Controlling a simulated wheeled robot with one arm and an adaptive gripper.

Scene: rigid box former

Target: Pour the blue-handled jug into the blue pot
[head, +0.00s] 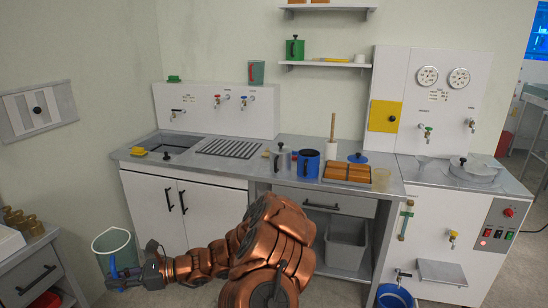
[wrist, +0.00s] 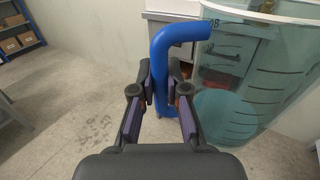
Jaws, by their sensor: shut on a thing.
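The blue-handled jug (head: 113,240) is a large clear, greenish vessel at the lower left of the head view, upright or nearly so. In the wrist view the jug (wrist: 270,75) fills the right side, with dark graduation marks. The blue pot (head: 308,164) stands upright on the worktop, right of the middle, well away from the jug. Its inside is hard to make out.
A grey lidded pot (head: 282,158) stands left of the blue pot. A low cabinet (head: 40,270) is near the jug. A blue bucket (head: 394,297) is on the floor.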

